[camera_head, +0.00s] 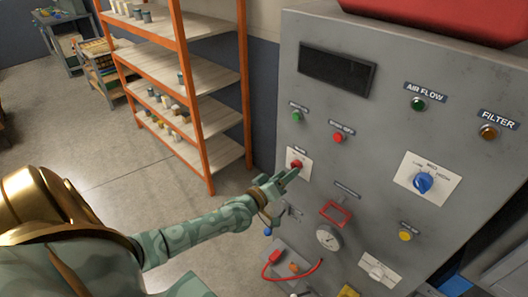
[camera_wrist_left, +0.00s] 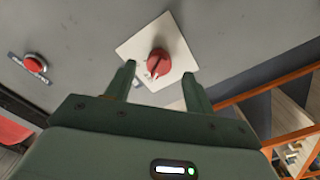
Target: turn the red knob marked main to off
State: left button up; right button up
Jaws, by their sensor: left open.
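The red knob (camera_head: 297,164) sits on a white square plate on the front of the grey control panel. In the left wrist view the red knob (camera_wrist_left: 158,63) shows from close up, with a dark line on its face; the lettering on its plate (camera_wrist_left: 180,45) is too small to read. My left gripper (camera_head: 289,177) is just in front of and below the knob. In the left wrist view its fingers (camera_wrist_left: 158,76) are open, with the knob between and slightly beyond the tips. I cannot tell if they touch it. My right gripper is not in view.
A red button (camera_head: 338,138) and a green one (camera_head: 297,116) are close to the knob.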

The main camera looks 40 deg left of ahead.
pick_arm(q)
jog(key=s+a, duration=0.1)
jog(key=s, duration=1.2)
jog(key=shift+s+p, duration=0.3)
